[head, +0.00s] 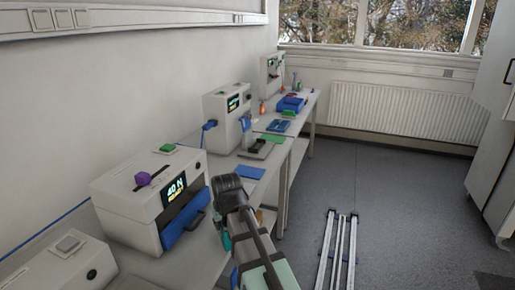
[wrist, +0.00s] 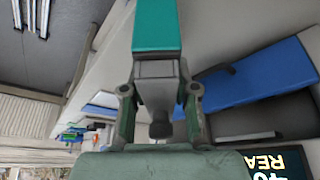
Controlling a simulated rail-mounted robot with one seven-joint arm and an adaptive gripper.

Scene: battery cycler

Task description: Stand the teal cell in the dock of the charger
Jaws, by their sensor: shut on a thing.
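The teal cell (wrist: 157,28) is a long block at the top of the wrist view. My gripper (wrist: 158,75) is shut on it, and its fingers flank the grey part below the teal. The cell is clear of the blue panel in the wrist view. In the head view a small teal patch (head: 226,241) shows beside my dark arm, near the front of the bench. The arm hides most of the gripper there. I cannot tell which bench device is the charger, and no dock shows clearly.
A white machine (head: 115,190) with a "40 N" display and a blue front panel (head: 187,236) stands left of my arm. A purple block (head: 142,179) sits on it. Another white machine (head: 219,105) stands farther back. The floor (head: 395,185) is clear at right.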

